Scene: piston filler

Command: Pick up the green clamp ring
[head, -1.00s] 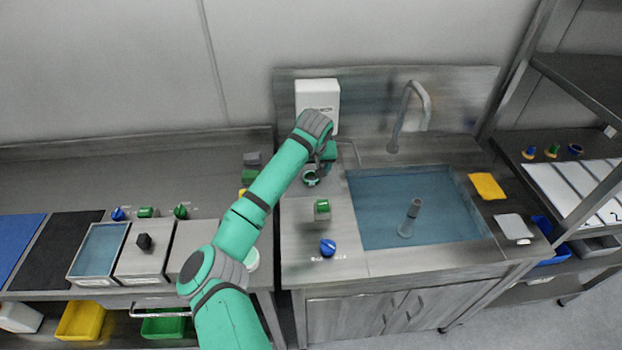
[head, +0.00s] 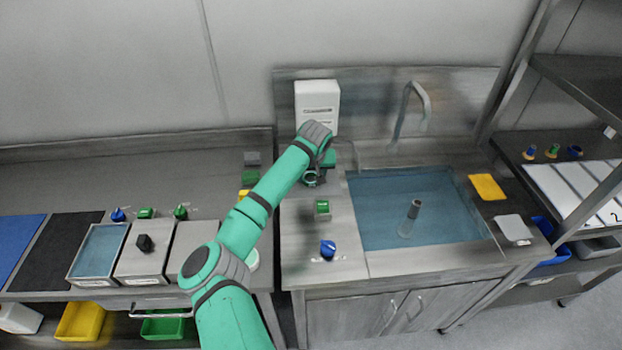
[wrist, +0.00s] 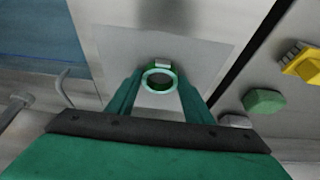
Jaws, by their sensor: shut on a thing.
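The green clamp ring (wrist: 147,74) is a small round band with a light rim and a dark opening, with a small block at its far side. In the wrist view it sits between the two fingers of my gripper (wrist: 159,82), which are shut on it from left and right. In the head view the ring (head: 310,182) is a small green loop at my gripper (head: 316,173), over the steel counter left of the sink. My gripper partly hides it there. I cannot tell whether the ring still touches the counter.
The sink basin (head: 375,225) with a standing pipe lies to the right, with a faucet (head: 424,100) behind. A green block (head: 322,207) and a blue-knobbed part (head: 327,248) stand nearer on the counter. A yellow brush (wrist: 303,64) and a green block (wrist: 264,101) lie right in the wrist view.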

